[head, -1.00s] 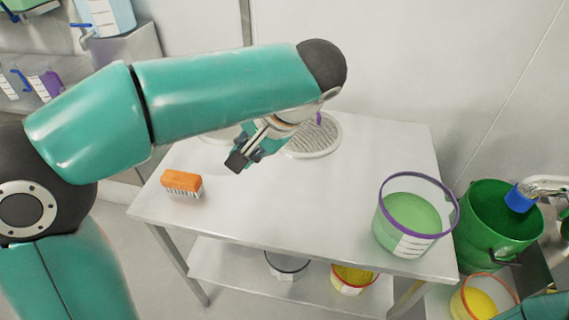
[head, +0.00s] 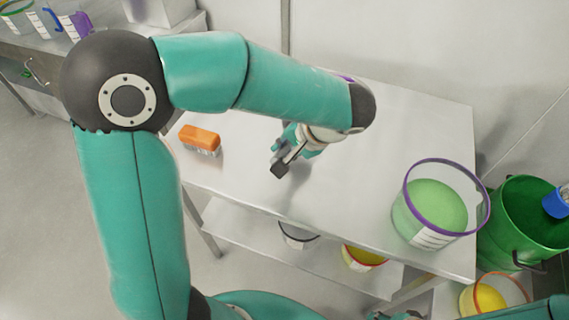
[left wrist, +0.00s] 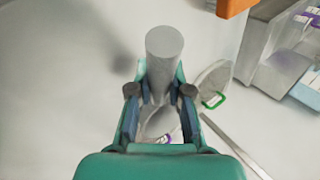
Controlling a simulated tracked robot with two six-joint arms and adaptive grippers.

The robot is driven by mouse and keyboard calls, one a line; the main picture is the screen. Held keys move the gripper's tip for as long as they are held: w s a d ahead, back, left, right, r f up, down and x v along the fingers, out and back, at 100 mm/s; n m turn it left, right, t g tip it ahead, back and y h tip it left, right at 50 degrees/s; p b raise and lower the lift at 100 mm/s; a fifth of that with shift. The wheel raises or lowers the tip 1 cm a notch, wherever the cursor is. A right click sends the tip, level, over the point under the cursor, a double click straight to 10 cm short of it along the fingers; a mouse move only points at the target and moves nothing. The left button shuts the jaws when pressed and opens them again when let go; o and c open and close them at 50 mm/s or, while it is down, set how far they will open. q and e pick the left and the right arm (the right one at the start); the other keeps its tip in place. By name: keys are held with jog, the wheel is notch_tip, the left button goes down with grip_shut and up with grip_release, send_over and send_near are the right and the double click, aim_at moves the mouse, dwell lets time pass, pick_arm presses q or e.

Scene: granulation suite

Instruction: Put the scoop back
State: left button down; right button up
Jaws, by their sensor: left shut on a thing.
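My left gripper (head: 281,165) is over the steel table in the head view. In the left wrist view my left gripper (left wrist: 160,92) is shut on the scoop, whose plain grey cylindrical handle (left wrist: 165,48) stands out between the fingers. A pale rounded part shows below the fingers and is partly hidden, so I cannot tell its full shape.
An orange brush (head: 200,139) lies on the table's left part. A purple-rimmed clear tub of green material (head: 435,205) stands at its right end. A green bucket (head: 525,225) is beyond. A round grey item with a green tag (left wrist: 213,84) shows in the wrist view.

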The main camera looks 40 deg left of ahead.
pick_arm(q)
jog(key=shift+f, duration=3)
jog(key=shift+f, duration=0.15)
jog(key=c, duration=1.1)
grip_release()
jog(key=v, duration=1.2)
